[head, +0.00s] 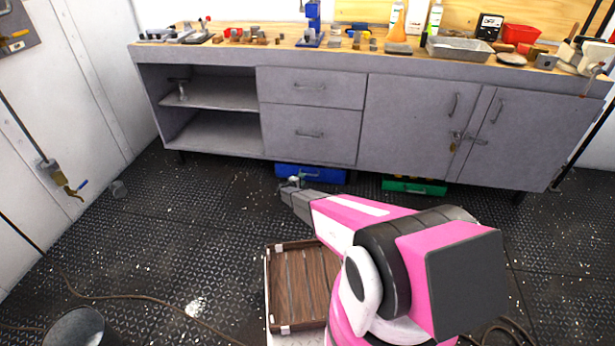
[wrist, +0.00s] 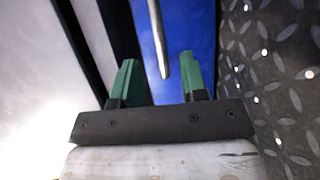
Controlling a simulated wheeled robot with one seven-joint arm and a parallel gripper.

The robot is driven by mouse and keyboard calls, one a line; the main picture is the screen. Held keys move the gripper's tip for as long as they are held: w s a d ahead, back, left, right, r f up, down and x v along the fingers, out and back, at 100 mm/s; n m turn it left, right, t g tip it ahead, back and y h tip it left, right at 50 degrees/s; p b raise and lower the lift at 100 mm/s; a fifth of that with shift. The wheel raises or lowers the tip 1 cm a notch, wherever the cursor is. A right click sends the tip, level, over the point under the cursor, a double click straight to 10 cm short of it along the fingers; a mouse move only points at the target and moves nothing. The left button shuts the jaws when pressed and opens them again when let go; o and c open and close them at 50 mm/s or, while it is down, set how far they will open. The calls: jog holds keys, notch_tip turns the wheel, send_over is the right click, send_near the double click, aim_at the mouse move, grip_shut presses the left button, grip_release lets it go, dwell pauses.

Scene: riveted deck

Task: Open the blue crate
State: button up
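The blue crate (head: 326,176) sits low under the workbench, its front facing me in the head view. In the wrist view its blue front (wrist: 201,30) fills the upper middle, with a silver bar handle (wrist: 157,38) across it. My gripper (head: 293,181) is at the left part of the crate front in the head view. In the wrist view my gripper (wrist: 158,62) has its green fingers apart, with the handle's end showing between them. I cannot tell whether either finger touches the handle. The crate looks shut; its inside is hidden.
A green crate (head: 413,187) lies under the bench to the right. The grey workbench (head: 312,118) stands above, with drawers and a cluttered top. A wooden box (head: 299,285) is on the floor near my arm. The dark deck floor (head: 190,225) is mostly clear at left.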

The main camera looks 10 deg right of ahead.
jog(key=x, duration=0.7)
grip_shut()
